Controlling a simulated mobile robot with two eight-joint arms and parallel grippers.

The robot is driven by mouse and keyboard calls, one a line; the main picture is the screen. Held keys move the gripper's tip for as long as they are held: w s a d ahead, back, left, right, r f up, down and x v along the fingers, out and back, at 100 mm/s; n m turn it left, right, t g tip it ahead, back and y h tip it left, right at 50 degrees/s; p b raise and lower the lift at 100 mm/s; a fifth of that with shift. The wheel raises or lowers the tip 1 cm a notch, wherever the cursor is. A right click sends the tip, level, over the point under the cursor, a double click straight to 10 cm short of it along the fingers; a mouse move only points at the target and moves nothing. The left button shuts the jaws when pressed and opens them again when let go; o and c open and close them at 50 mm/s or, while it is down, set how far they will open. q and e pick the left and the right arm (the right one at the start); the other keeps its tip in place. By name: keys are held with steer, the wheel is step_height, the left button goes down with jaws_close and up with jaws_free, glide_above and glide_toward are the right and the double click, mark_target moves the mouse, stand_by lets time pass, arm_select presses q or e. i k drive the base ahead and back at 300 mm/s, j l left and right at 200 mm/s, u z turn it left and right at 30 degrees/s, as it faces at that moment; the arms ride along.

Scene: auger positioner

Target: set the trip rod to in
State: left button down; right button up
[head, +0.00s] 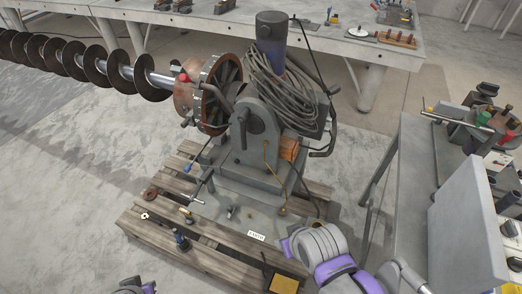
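The auger positioner (246,152) is a grey-green machine on a wooden pallet, with a dark motor on top and a flanged wheel facing left. Several thin rods and levers show on it. One is a slanted lever with a blue end (188,168) at its left side; another is a thin rod with an orange upper end (267,160) on its front. I cannot tell for certain which is the trip rod, nor its setting. My purple and white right arm is low in front of the machine's right side; its fingers cannot be made out. Only a dark and purple bit of my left arm shows at the bottom edge.
A long auger (90,60) extends left from the wheel. Small tools and parts lie on the pallet (165,240), with a small white label (256,236) on the machine's base. A grey bench (420,165) with clutter stands at right. Bare concrete floor lies to the left.

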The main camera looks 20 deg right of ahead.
mark_target(188, 168)
steer(key=i+j+z, duration=0.25)
steer(key=j+z, duration=0.2)
steer(key=j, duration=0.2)
steer(key=i+j+z, duration=0.25)
steer(key=j, duration=0.15)
steer(key=k, duration=0.05)
